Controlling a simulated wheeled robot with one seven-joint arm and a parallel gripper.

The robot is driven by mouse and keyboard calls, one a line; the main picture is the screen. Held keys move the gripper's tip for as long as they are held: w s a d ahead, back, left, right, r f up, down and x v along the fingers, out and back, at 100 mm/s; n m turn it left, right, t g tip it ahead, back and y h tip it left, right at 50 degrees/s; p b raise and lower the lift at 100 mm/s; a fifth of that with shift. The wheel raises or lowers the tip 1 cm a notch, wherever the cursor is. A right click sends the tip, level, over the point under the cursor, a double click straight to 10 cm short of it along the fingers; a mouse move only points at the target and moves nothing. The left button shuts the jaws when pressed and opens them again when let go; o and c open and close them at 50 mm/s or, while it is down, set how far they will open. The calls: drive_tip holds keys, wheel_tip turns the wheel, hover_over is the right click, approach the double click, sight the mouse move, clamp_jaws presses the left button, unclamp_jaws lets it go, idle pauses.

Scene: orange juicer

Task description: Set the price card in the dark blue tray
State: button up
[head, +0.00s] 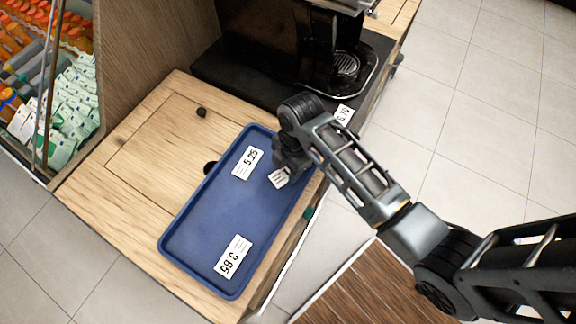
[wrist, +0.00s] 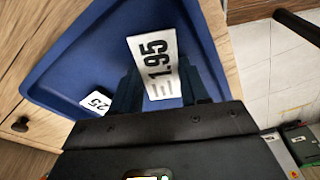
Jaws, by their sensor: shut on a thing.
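The dark blue tray (head: 205,225) lies on the wooden counter, and its blue floor also fills much of the wrist view (wrist: 85,60). A white price card reading 1.95 (wrist: 153,62) is between the fingers of my gripper (wrist: 157,92), which is shut on it. In the head view this held card (head: 279,178) shows at my gripper (head: 285,165), over the tray's right side near its upper end. I cannot tell whether the card touches the tray. A 5.25 card (head: 247,163) lies in the tray's upper part, and a 3.65 card (head: 233,257) lies near its lower end.
A black juicer machine (head: 290,45) stands behind the tray on a dark base, with another price card (head: 344,114) at its front. Bare wooden counter (head: 140,150) lies left of the tray. A shelf of bottles and cartons (head: 60,90) is at far left.

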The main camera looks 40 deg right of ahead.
drive_tip(key=o, duration=1)
drive_tip(key=shift+f, duration=0.1)
drive_tip(key=shift+o, duration=0.2)
wheel_tip(320, 180, up, 12)
drive_tip(key=d, duration=0.1)
drive_tip(key=shift+d, duration=0.4)
